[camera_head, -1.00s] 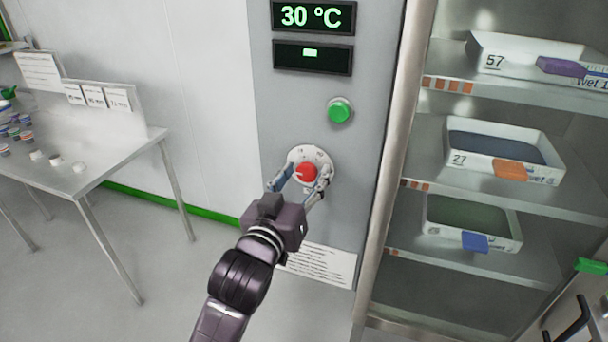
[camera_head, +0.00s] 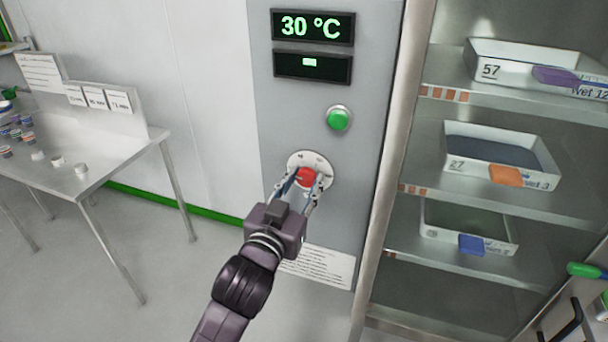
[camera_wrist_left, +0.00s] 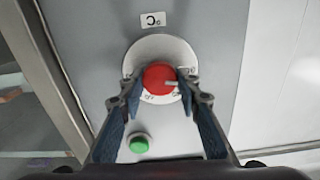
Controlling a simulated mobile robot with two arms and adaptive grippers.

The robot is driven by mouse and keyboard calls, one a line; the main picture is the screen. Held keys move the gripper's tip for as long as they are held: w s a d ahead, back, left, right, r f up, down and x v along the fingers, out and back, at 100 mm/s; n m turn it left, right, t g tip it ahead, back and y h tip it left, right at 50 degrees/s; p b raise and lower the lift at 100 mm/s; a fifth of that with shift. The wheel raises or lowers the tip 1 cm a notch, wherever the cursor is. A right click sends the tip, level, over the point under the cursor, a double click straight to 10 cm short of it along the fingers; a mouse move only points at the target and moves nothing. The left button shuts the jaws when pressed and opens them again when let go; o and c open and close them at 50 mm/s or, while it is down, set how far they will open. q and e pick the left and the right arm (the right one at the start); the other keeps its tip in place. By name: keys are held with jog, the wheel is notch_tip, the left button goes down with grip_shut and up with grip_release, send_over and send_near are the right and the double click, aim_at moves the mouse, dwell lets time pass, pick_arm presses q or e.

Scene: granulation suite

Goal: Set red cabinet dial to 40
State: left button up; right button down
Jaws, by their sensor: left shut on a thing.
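The red dial (camera_head: 306,177) sits on a round white scale plate (camera_head: 302,160) on the grey cabinet front. It also shows in the left wrist view (camera_wrist_left: 160,79), where a pale pointer mark is on its right side. My left gripper (camera_head: 305,184) has its fingers on either side of the dial, and it is shut on it. In the left wrist view the two fingertips (camera_wrist_left: 158,88) flank the red knob. The display (camera_head: 313,27) above reads 30 °C. The scale numbers are too small to read surely. My right gripper is not clearly in view.
A green button (camera_head: 339,118) is above the dial, and a dark second display (camera_head: 312,67) is higher up. A paper label (camera_head: 318,266) is below. Open shelves with white trays (camera_head: 495,160) stand to the right. A metal table (camera_head: 100,175) stands at left.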

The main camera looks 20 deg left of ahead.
pick_arm(q)
jog(key=m+p, duration=0.3)
jog(key=m, duration=0.1)
jog(key=shift+r+m, duration=0.15)
jog(key=shift+m, duration=0.15)
jog(key=shift+m+p, duration=1.4)
jog(key=shift+m, duration=0.9)
jog(key=o, duration=1.2)
jog(key=shift+d, duration=0.1)
jog(key=shift+c, duration=0.2)
jog(key=shift+s+f, duration=0.1)
jog(key=shift+f, duration=0.1)
jog(key=s, duration=1.1)
jog(key=shift+s+a, duration=0.25)
jog(key=shift+s, duration=0.15)
